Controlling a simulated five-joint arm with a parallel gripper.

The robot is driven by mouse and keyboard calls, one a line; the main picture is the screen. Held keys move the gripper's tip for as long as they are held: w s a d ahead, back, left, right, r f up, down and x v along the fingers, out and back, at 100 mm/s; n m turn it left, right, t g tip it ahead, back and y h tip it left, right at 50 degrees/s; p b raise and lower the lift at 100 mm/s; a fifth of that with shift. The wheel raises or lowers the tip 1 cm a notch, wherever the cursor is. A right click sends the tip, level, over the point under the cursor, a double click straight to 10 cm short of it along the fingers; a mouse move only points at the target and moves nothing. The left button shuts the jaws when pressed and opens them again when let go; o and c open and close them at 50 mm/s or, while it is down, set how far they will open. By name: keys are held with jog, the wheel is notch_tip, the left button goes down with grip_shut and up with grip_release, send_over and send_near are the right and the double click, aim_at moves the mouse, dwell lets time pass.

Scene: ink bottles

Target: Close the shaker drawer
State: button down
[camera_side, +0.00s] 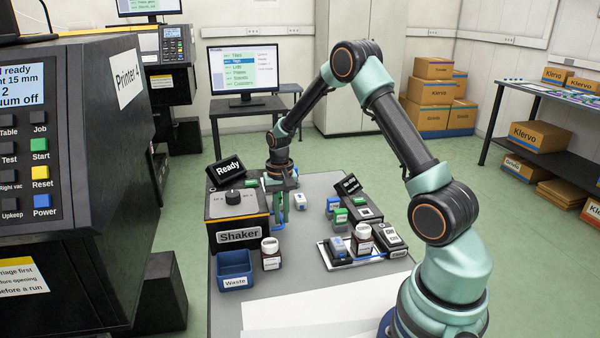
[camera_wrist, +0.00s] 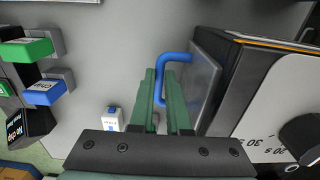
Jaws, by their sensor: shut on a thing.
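The shaker (camera_side: 237,214) is a dark box with a grey top, a knob and an orange stripe, at the left of the table. It also shows at the right of the wrist view (camera_wrist: 262,85). Its drawer has a grey front panel (camera_wrist: 205,75) with a blue bent handle (camera_wrist: 176,57). My gripper (camera_wrist: 161,80) has its green fingers shut on the blue handle, one finger on each side. In the side view, my gripper (camera_side: 282,208) points down beside the shaker's right side. The drawer is hidden there, and I cannot tell how far out it is.
A "Ready" sign (camera_side: 228,168) stands behind the shaker. A small white-and-blue bottle (camera_side: 300,202) is right of my gripper. A tray (camera_side: 340,263) with bottles and blocks (camera_side: 334,205) are farther right.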

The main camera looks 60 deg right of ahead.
jog(key=shift+w+a, duration=0.2)
jog(key=shift+w, duration=0.05)
jog(key=c, duration=0.9)
grip_release()
jog(key=shift+r, duration=0.15)
notch_tip(320, 180, up, 12)
